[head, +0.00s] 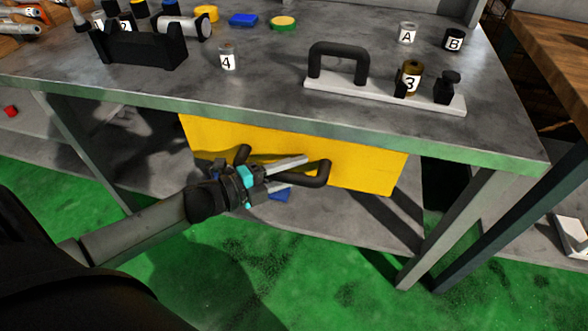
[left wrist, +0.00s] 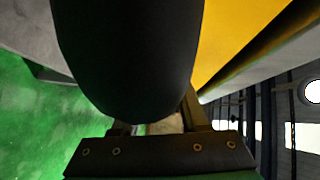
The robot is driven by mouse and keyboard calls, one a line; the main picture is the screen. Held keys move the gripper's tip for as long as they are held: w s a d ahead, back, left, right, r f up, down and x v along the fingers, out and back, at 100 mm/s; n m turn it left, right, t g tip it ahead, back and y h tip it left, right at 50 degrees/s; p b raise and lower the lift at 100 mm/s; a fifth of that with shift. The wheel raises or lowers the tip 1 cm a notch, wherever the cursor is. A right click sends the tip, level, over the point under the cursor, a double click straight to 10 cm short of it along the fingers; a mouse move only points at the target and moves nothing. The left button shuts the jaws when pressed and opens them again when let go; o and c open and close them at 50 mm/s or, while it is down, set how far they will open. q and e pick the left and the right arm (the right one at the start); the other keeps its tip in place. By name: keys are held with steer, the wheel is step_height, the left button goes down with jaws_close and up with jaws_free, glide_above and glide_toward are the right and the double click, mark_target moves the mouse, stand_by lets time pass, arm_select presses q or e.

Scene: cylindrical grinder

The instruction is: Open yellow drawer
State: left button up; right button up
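The yellow drawer (head: 365,168) hangs under the grey workbench, its front close below the bench edge, and looks closed. It also shows at the upper right in the left wrist view (left wrist: 225,40). Its black bar handle (head: 316,174) stands out from the front. My left gripper (head: 290,170) is at the handle, fingers pointing right along the drawer front. In the left wrist view the dark handle (left wrist: 130,60) fills the middle and hides much of the fingers, whose bases stand apart. I cannot tell whether they touch it. My right gripper is not in view.
On the workbench (head: 270,75) stand a white plate with a black handle (head: 338,63), numbered and lettered cylinders, and a black holder (head: 138,46). Bench legs (head: 445,230) stand to the right. A lower shelf lies beneath the drawer. Green floor (head: 270,270) in front is clear.

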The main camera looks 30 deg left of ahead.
arm_select(q)
jaws_close()
stand_by(1.2)
